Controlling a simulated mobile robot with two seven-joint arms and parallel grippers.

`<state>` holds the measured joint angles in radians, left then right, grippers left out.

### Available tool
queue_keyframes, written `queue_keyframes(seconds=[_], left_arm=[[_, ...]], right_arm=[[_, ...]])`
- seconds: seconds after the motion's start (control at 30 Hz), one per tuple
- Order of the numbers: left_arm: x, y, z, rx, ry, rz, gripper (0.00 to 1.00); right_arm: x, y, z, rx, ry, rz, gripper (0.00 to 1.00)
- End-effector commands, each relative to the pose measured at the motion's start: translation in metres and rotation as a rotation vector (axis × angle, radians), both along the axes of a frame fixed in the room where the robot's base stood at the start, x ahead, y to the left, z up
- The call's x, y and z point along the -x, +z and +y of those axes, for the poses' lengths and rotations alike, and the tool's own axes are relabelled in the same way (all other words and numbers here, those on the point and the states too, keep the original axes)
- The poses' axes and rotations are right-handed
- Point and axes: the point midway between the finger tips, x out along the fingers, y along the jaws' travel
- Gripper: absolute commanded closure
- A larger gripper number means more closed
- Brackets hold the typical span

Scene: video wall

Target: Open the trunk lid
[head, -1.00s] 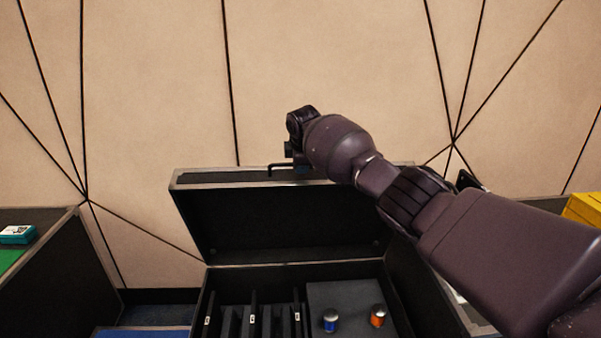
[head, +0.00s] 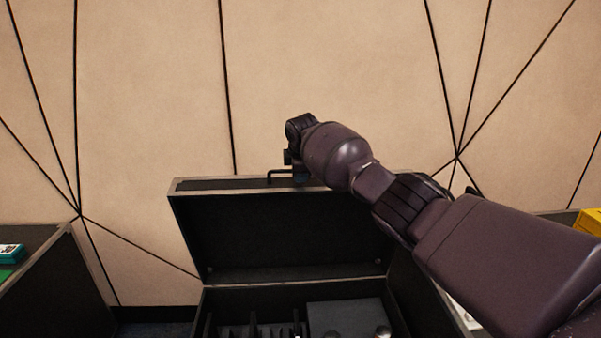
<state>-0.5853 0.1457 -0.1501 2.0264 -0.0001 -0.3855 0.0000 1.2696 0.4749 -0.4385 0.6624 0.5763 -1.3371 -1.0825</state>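The black trunk lid (head: 290,235) with a grey metal rim stands raised, tilted back from the trunk body (head: 260,297). A black bar handle (head: 279,173) shows at the lid's top edge. My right arm reaches in from the right, and my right gripper (head: 291,165) is at the lid's top edge beside the handle. Its fingers are small and partly hidden by the wrist, so I cannot tell whether they are open or shut. My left gripper is not in view.
Dark dividers (head: 255,328) and a grey panel (head: 345,315) show inside the trunk. A dark case (head: 55,285) with a teal box (head: 10,254) stands at left. A yellow box (head: 588,221) is at far right. A panelled beige wall stands behind.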

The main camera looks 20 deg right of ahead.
Motion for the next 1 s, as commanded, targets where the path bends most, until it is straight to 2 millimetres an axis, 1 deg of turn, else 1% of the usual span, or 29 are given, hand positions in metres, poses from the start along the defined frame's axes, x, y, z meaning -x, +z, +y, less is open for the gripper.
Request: queue_keyframes(seconds=[0.03, 0.1, 0.37, 0.47, 0.57, 0.8, 1.0], left_arm=[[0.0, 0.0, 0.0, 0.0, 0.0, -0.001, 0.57], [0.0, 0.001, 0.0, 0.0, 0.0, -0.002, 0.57], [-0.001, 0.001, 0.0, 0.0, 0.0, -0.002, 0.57], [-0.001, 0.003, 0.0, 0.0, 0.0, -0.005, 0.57], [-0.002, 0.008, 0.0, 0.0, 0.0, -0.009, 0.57], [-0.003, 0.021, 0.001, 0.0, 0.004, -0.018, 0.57], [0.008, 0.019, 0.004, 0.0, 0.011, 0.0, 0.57]], right_arm=[[0.0, -0.002, 0.0, 0.0, 0.0, 0.002, 0.72], [0.0, -0.001, 0.0, 0.0, 0.0, 0.002, 0.63], [0.0, 0.0, 0.0, 0.0, -0.001, 0.0, 0.63], [0.001, 0.004, 0.0, -0.001, 0.0, -0.001, 0.63], [0.004, 0.015, 0.002, -0.001, 0.0, -0.004, 0.63], [0.021, 0.055, 0.006, -0.001, 0.0, -0.008, 0.63], [0.034, 0.082, 0.01, -0.001, 0.0, -0.004, 0.63]])
